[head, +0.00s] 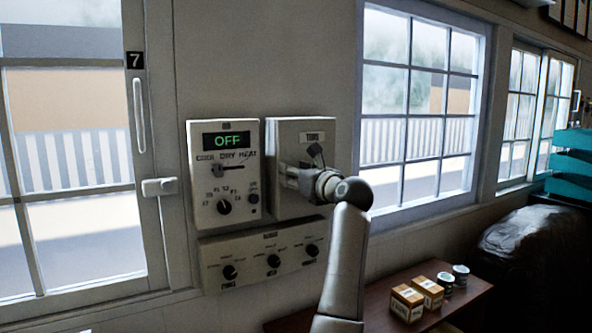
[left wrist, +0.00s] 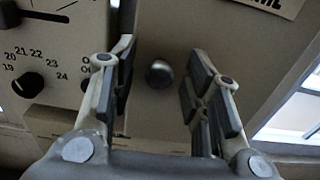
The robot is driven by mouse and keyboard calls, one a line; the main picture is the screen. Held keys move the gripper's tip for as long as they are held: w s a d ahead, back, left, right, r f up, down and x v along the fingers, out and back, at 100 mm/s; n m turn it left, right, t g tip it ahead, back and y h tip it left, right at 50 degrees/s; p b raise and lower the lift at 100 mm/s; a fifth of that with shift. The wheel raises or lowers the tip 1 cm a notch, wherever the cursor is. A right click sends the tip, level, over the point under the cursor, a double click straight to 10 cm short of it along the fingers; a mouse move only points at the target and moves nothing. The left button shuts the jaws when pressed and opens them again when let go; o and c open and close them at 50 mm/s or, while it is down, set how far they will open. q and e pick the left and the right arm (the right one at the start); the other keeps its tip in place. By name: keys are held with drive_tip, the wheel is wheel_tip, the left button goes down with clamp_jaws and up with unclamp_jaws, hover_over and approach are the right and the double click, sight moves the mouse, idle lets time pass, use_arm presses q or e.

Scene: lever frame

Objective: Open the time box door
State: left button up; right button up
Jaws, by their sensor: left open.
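The time box (head: 288,135) is a beige box on the wall, with a small label near its top. Its front looks shut in the head view. In the left wrist view its face (left wrist: 165,25) fills the middle and carries a small round metal knob (left wrist: 159,74). My left gripper (head: 287,178) is in front of the box's lower part and hides some of it. In the left wrist view the left gripper (left wrist: 160,62) is open, with its fingers apart on either side of the knob and no visible contact. My right gripper is not in view.
A lower panel with 3 knobs (head: 265,235) is beneath. Windows flank them. A brown table (head: 390,325) with small boxes and cans stands below right; a dark chair (head: 535,250) is farther right.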

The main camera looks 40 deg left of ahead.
use_arm(q)
clamp_jaws()
idle(0.3)
drive_tip(key=shift+d, duration=0.1)
